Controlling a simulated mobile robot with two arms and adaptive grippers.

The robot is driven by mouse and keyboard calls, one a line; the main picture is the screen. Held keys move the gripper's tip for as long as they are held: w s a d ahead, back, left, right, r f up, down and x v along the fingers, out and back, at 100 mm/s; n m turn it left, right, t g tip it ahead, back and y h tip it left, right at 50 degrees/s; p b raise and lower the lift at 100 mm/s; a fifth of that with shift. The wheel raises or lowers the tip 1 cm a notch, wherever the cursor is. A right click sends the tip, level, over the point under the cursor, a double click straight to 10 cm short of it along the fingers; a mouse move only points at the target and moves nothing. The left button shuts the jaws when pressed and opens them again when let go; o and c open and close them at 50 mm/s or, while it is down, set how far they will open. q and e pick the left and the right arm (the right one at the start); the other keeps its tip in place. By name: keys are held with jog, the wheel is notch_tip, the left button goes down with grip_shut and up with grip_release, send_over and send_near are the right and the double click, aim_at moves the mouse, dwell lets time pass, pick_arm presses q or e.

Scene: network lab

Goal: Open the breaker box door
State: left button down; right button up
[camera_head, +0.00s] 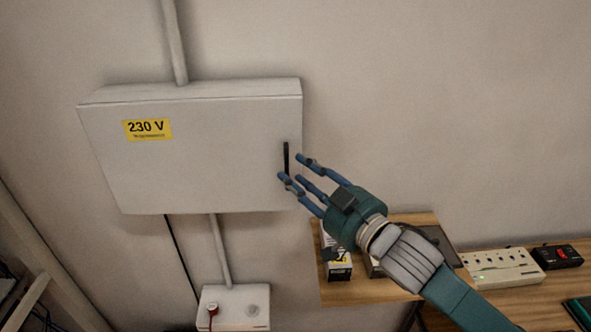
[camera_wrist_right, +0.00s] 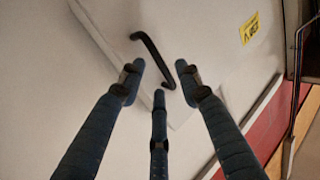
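The breaker box (camera_head: 200,165) is a light grey wall box with a yellow 230 V label (camera_head: 147,129). Its door looks shut. A black bar handle (camera_head: 286,158) stands upright near the door's right edge. My right gripper (camera_head: 292,170) is open, its blue fingers spread beside the handle at the box's right edge. In the right wrist view the handle (camera_wrist_right: 153,60) lies just beyond the open fingers (camera_wrist_right: 160,85), with nothing held between them. Whether any fingertip touches the handle is hard to tell. My left gripper is not in view.
A wooden shelf (camera_head: 330,290) below the box at right carries small boxes. A white power strip (camera_head: 500,268) and a black device with a red switch (camera_head: 558,256) lie on a wooden surface further right. A smaller white wall box (camera_head: 233,305) hangs below. The wall at upper right is clear.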

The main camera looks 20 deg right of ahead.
jog(key=shift+x, duration=0.75)
grip_shut()
jog(key=shift+a, duration=0.2)
